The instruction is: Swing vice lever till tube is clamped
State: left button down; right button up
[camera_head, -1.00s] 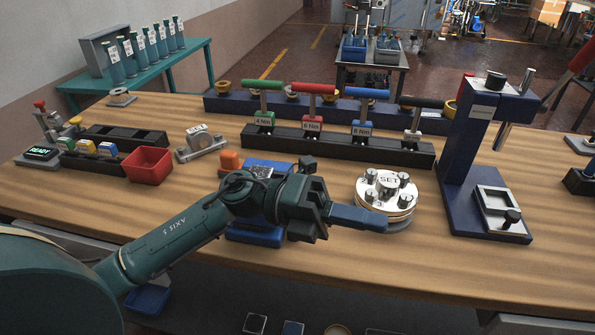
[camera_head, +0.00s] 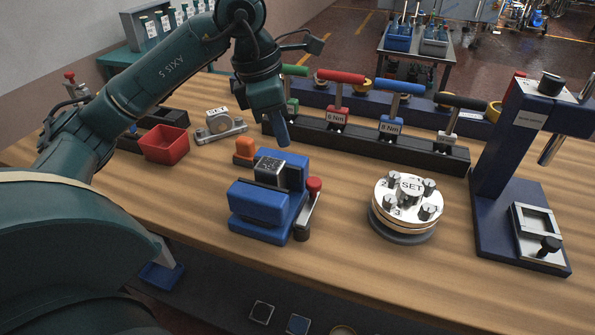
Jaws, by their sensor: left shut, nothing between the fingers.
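The blue vice (camera_head: 262,208) stands on the wooden bench near the middle of the view. A silver block (camera_head: 270,172) shows between its blue parts. I cannot make out a tube, nor whether anything is clamped. The lever (camera_head: 308,211) is a grey bar with a red knob (camera_head: 314,185) on the vice's right side. My left gripper (camera_head: 283,141) points down, shut and empty, above and behind the vice, apart from the lever. My right gripper is not in view.
A silver disc fixture marked SET (camera_head: 407,201) stands to the right, then a blue press (camera_head: 491,190). A rack of torque drivers (camera_head: 365,142) runs behind. A red bin (camera_head: 164,144) is at left.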

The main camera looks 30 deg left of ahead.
pick_arm(q)
send_over(308, 201)
jog(key=a, duration=0.3)
jog(key=x, duration=0.3)
jog(key=s+x, duration=0.1)
jog(key=x, duration=0.2)
jog(key=s+a+x, duration=0.1)
jog(key=x, duration=0.2)
jog(key=shift+w+a+f+p, duration=0.1)
jog(key=shift+f+p, duration=0.2)
jog(key=shift+f, duration=0.2)
